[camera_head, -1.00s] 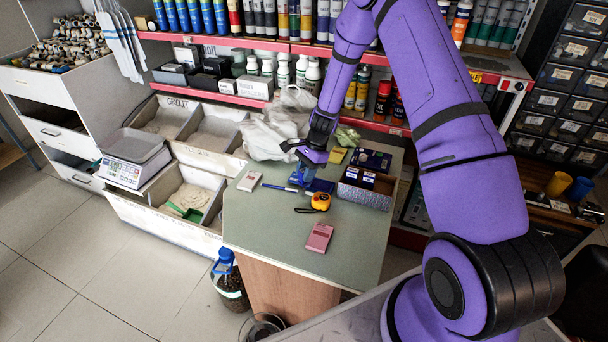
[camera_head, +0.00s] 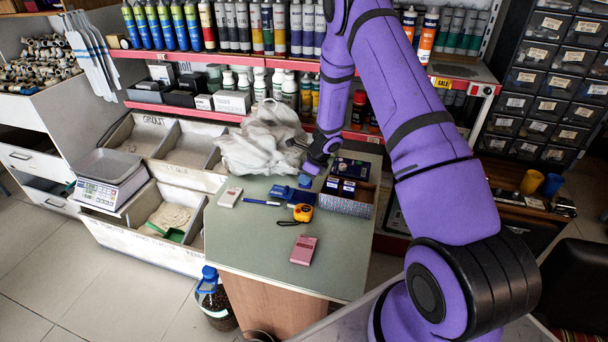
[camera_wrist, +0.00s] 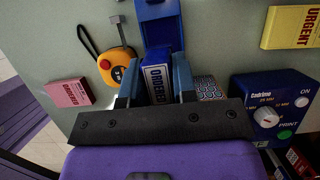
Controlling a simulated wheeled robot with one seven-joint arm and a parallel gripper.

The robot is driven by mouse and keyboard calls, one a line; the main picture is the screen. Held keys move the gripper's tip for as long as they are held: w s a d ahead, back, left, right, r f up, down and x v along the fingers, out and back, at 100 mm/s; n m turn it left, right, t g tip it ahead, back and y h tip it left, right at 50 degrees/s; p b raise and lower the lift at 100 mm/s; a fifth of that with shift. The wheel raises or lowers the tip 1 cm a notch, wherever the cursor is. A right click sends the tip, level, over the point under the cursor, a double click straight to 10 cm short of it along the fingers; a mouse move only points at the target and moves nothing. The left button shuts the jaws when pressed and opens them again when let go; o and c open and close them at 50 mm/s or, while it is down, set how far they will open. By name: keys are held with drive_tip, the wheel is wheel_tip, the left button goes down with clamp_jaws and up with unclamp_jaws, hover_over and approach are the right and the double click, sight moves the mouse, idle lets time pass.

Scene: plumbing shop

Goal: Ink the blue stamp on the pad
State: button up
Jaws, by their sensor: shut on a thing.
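Stamp and fingers overlap the pad's inked part in the wrist view. I cannot tell whether the stamp touches it.
A yellow tape measure (camera_head: 303,212) sits close in front of the pad. A pink block (camera_head: 304,250) lies nearer, a blue pen (camera_head: 261,203) to the left. A grey patterned box (camera_head: 346,207) stands close on the right, crumpled white bags (camera_head: 262,140) behind.

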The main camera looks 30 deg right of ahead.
drive_tip(key=shift+f, duration=2.15)
drive_tip(key=shift+f, duration=0.65)
idle(0.5)
drive_tip(key=shift+r, duration=0.15)
drive_tip(key=shift+r, duration=2.9)
drive_tip(key=shift+s, duration=0.1)
